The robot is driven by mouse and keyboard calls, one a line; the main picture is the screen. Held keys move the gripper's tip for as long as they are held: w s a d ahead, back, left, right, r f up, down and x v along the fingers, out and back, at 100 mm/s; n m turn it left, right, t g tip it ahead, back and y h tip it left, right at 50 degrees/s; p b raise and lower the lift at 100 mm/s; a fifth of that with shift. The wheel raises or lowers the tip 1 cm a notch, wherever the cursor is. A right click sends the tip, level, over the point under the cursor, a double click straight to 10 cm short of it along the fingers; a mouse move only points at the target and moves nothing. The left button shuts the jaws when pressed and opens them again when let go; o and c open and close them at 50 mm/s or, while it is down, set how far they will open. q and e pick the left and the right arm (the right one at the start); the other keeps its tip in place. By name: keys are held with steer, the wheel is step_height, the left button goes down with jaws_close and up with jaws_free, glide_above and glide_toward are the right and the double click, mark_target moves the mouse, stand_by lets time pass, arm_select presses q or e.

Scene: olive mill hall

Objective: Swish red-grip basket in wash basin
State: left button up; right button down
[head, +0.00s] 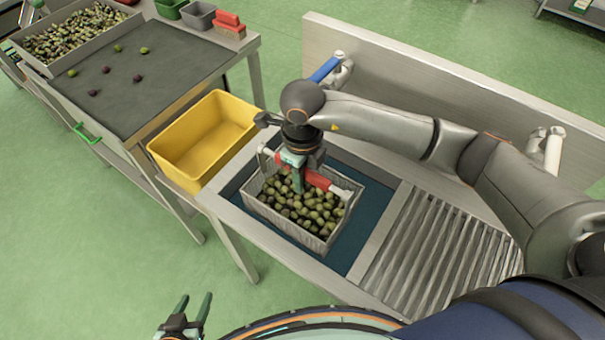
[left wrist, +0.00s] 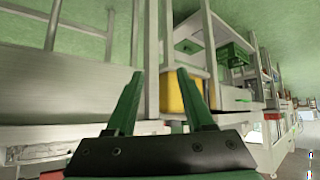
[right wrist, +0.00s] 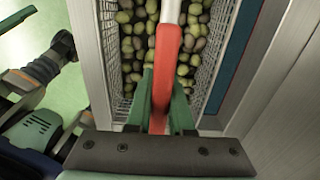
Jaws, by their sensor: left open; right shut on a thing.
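The red-grip basket (head: 290,237) is a grey mesh basket full of green and dark olives. It sits in the wash basin (head: 362,226), whose dark blue water shows around it. My right gripper (head: 298,182) is above the basket, shut on its red grip (head: 322,182). In the right wrist view the red grip (right wrist: 167,65) runs between the green fingers, with the basket mesh (right wrist: 215,60) on both sides. How deep the basket sits in the water is hard to tell. My left gripper (head: 188,318) is open and empty, low at the front, away from the basin.
A yellow bin (head: 205,140) stands left of the basin. A ribbed drain board (head: 440,245) lies to the right. A tall splash panel (head: 440,90) with a blue-handled tap (head: 326,70) runs behind. A sorting table (head: 150,85) with loose olives is at the far left.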

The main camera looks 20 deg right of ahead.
mark_target(302, 201)
steer(key=shift+f+b, duration=2)
steer(key=shift+f, duration=1.1)
steer(key=shift+f+b, duration=0.55)
steer(key=shift+f, duration=0.2)
step_height(302, 201, down, 2)
steer(key=shift+f+b, duration=0.1)
steer(key=shift+b, duration=0.65)
steer(key=shift+f+b, duration=0.45)
steer(key=shift+f, duration=0.15)
arm_select(q)
step_height(302, 201, down, 6)
steer(key=w+d, duration=0.1)
steer(key=d, duration=0.1)
steer(key=shift+w+h, duration=0.2)
steer(key=shift+h, duration=0.1)
arm_select(e)
steer(key=shift+f, duration=0.15)
arm_select(q)
steer(key=shift+d, duration=0.15)
steer(key=shift+f, duration=0.1)
arm_select(e)
steer(key=shift+w+a, duration=0.1)
steer(key=shift+w, duration=0.05)
